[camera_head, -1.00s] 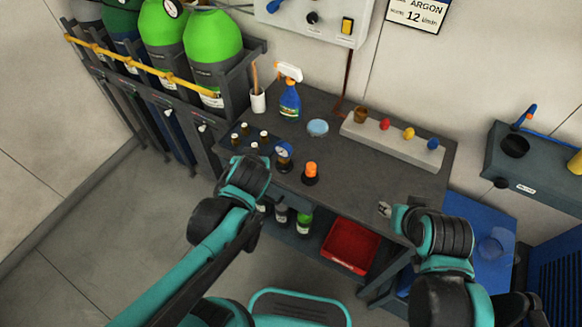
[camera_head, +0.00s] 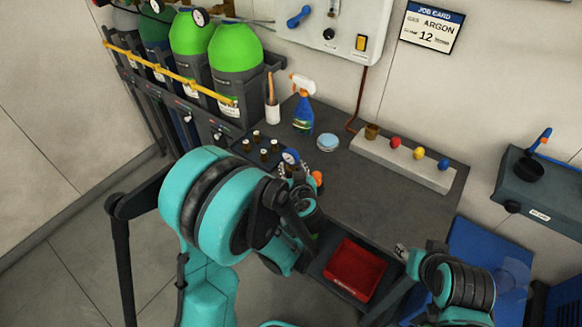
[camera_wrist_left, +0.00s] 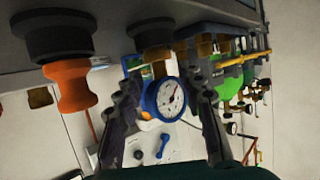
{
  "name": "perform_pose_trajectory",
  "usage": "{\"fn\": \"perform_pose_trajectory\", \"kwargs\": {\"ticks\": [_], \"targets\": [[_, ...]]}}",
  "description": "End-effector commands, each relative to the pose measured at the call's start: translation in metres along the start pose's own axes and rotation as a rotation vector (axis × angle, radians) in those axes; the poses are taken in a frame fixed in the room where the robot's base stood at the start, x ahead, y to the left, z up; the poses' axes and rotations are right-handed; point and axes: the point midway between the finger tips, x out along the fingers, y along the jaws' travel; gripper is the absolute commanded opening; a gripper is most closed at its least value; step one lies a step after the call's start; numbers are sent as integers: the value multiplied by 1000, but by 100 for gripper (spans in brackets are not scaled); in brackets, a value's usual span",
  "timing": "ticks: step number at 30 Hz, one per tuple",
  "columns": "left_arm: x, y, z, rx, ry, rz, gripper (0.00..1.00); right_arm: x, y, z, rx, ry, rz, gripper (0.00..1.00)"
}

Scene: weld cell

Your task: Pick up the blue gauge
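The blue gauge (camera_head: 290,157) has a blue rim and a white dial. In the left wrist view the gauge (camera_wrist_left: 170,99) is between the two fingers of my left gripper (camera_wrist_left: 166,112), with a brass stem on a black base. The fingers are apart, one on each side of it; I cannot tell whether they touch it. My left gripper (camera_head: 296,172) is mostly hidden behind its own arm in the head view. My right gripper (camera_head: 402,251) is small, at the bench's front right; its opening is unclear.
An orange-topped piece (camera_head: 317,178) stands close to the gauge, also seen in the left wrist view (camera_wrist_left: 70,86). Several small dark-capped pieces (camera_head: 264,154) stand left. The bench's middle right is clear.

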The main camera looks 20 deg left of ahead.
Motion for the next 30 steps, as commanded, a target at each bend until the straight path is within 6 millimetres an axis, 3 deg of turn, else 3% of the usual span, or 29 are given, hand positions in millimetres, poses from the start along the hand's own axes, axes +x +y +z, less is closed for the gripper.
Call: {"fn": "perform_pose_trajectory", "kwargs": {"ticks": [8,16,24,28,30], "targets": [[21,-1,1,0,-1,-1,39,5,0,4,0,0,0,40],[64,-1,1,-1,0,-1,39,15,0,11,0,0,0,40],[70,0,0,1,-1,1,39,14,0,10,0,0,0,40],[69,0,0,0,-1,1,5,14,0,10,0,0,0,40],[69,0,0,0,-1,1,0,14,0,10,0,0,0,40]]}}
